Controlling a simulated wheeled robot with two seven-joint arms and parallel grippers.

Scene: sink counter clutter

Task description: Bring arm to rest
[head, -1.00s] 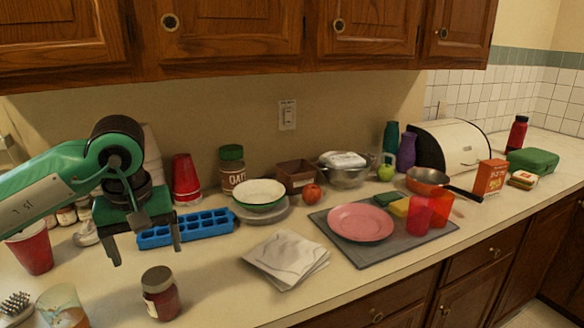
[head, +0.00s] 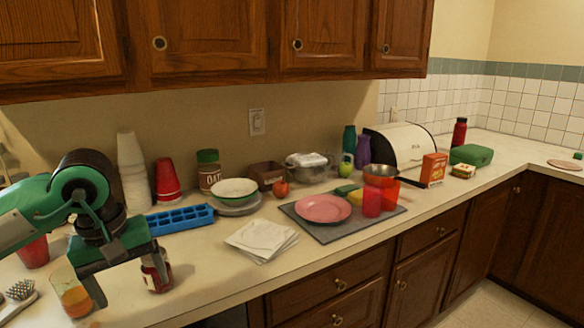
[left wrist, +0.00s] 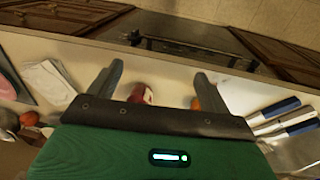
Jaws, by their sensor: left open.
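My green left arm comes in from the left of the head view. Its gripper (head: 128,278) points down over the near left part of the counter, with its two fingers spread and nothing between them. A dark red jar with a label (head: 158,278) stands by one finger, which partly hides it. A clear glass with orange contents (head: 72,292) is beside the other finger. In the left wrist view the open fingers (left wrist: 158,72) show, with the jar (left wrist: 140,93) between them in the picture; I cannot tell its distance. My right gripper is in neither view.
A blue ice tray (head: 180,217), red cups (head: 167,180) and folded napkins (head: 262,240) are on the counter (head: 210,275). A pink plate (head: 322,208) lies on a grey mat. A brush (head: 20,290) is at the left edge. Wooden cabinets (head: 220,40) hang above.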

